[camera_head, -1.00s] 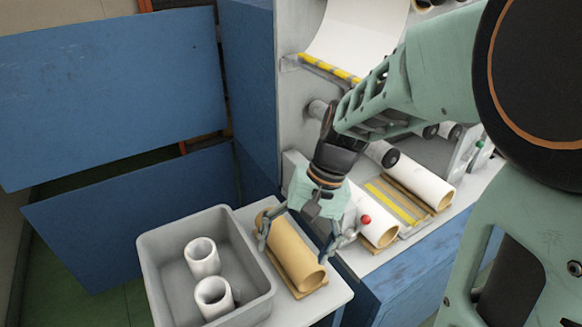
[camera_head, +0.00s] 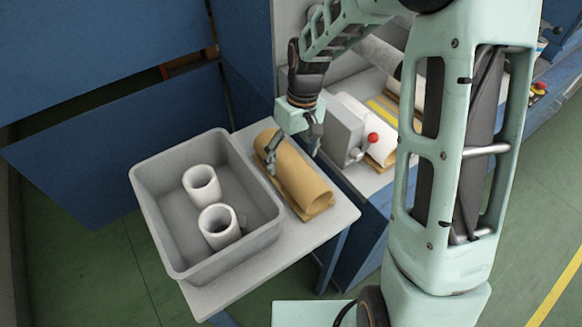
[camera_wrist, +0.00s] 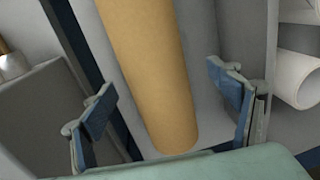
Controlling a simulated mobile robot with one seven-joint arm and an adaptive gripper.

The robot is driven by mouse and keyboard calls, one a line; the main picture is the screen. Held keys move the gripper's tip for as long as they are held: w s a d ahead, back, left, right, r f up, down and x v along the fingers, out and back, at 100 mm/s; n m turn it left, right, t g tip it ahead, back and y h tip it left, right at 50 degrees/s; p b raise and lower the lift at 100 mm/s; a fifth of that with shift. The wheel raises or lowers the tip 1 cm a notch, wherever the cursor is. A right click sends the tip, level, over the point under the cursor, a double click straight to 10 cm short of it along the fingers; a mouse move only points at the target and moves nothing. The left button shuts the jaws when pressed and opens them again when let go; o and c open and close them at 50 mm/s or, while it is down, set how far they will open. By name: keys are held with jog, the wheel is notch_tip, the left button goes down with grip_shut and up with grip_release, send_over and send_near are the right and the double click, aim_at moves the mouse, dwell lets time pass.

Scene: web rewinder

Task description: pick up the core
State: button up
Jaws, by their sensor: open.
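The core, a tan cardboard tube (camera_head: 298,180), lies on a thin wooden rest on a light grey table. In the wrist view the tube (camera_wrist: 150,70) runs down the middle of the picture. My gripper (camera_head: 294,152) is over the tube's far half, its fingers spread to either side. In the wrist view my gripper (camera_wrist: 165,105) is open, with one finger left of the tube and one right of it. A gap shows between the right finger and the tube. I cannot tell how high the fingertips are above the table.
A grey bin (camera_head: 165,225) with two white tubes (camera_head: 203,185) stands left of the core on the table (camera_head: 330,225). To the right is the rewinder with a grey box bearing a red knob (camera_head: 373,138) and white rolls. Blue panels (camera_head: 120,150) stand behind.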

notch_tip(320, 180, down, 5)
jog(key=shift+p, duration=0.3)
jog(key=shift+c, duration=0.3)
jog(key=c, duration=1.3)
jog(key=shift+r, duration=0.1)
jog(key=shift+c, duration=0.2)
